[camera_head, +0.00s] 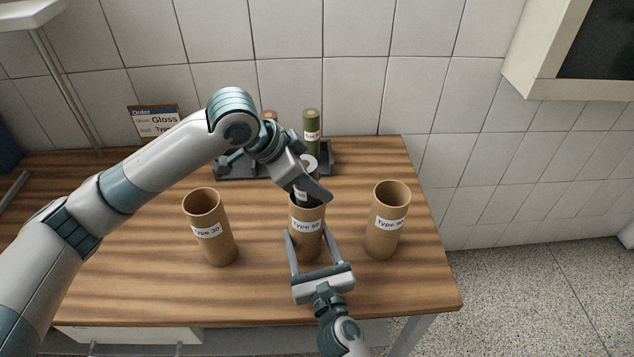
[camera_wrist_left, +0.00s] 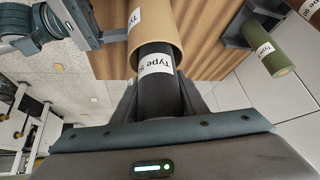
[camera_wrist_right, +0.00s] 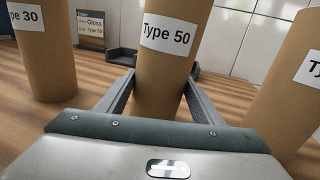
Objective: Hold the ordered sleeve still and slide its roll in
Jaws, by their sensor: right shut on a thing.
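The brown cardboard sleeve labelled Type 50 (camera_head: 306,240) stands upright on the table, between two other sleeves. My right gripper (camera_head: 305,240) is shut on it from the front, with one finger on each side, as the right wrist view (camera_wrist_right: 160,95) shows. A dark roll (camera_wrist_left: 158,88) with a white Type 5… label, its last digit partly hidden, has its lower end inside the sleeve's mouth. My left gripper (camera_head: 308,192) is above the mouth, its fingers closed against both sides of the roll. How deep the roll sits is hidden.
A Type 30 sleeve (camera_head: 208,228) stands to the left and another sleeve (camera_head: 386,222) to the right. Behind is a dark rack (camera_head: 325,160) with a green roll (camera_head: 311,126). An order card (camera_head: 155,121) reads Gloss and Type 50. The table's right front is clear.

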